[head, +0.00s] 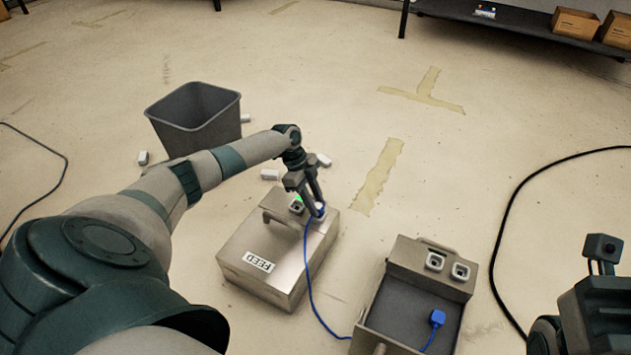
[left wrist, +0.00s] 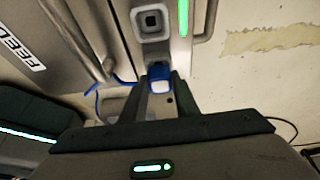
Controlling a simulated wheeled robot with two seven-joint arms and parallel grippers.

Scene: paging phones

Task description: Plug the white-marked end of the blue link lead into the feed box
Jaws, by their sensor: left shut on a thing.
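The feed box (head: 262,240) is a grey metal case marked FEED, with a raised socket panel at its back. One square socket (left wrist: 151,19) on it is empty, beside a lit green strip (left wrist: 184,15). My left gripper (head: 316,212) is at the panel's right end, shut on the blue plug with a white mark (left wrist: 160,82). The plug is in line with the empty socket; whether it sits in a second socket under it is hidden. The blue lead (head: 307,270) runs down to another blue plug (head: 437,318) in an open grey box.
A black cable (head: 510,205) lies at right. A shelf (head: 500,22) holds cartons.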

